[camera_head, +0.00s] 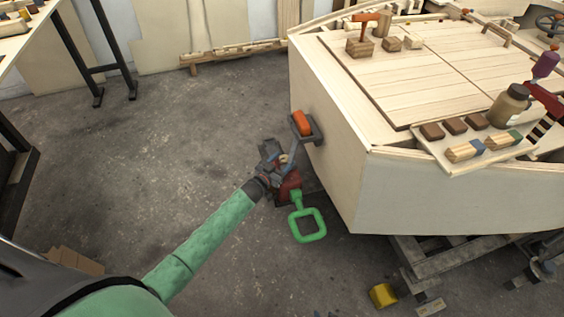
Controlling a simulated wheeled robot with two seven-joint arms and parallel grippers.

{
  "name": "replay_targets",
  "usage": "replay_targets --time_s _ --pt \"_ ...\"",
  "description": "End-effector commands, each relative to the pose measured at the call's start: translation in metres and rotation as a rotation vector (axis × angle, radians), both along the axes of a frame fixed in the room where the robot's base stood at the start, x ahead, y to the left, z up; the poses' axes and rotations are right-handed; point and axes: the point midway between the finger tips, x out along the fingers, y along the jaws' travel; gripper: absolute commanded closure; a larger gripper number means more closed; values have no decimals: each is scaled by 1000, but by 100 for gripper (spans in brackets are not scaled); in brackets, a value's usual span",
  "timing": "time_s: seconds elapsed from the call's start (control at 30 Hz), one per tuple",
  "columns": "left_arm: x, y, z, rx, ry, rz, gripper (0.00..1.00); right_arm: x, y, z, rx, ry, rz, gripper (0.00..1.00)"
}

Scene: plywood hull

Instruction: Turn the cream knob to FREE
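My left arm reaches in from the lower left, its green sleeve ending at my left gripper (279,155) beside the near side of the plywood hull (345,165). The gripper's dark fingers are small and overlap other parts, so I cannot tell whether they are open or shut. A small cream patch (284,158) shows at the fingers; it may be the cream knob, but its shape, pointer and any FREE marking cannot be made out. My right gripper does not clearly show.
An orange handle (302,123) on a dark bracket sticks out from the hull side just above my gripper. A green loop handle (307,225) and a red block (289,186) are just below it. Blocks and a brown jar (510,105) stand on the hull.

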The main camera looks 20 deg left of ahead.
Motion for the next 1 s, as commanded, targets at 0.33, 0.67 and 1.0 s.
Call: replay_targets --time_s 0.33,0.67,1.0 --pt "-8 2 0 0 0 -1 41 1 -1 1 -1 -1 0 64" --pt "-52 18 0 0 1 -1 41 2 -1 4 -2 -2 1 64" --pt "-73 27 -1 -1 0 0 41 2 -1 5 -1 -2 1 64"
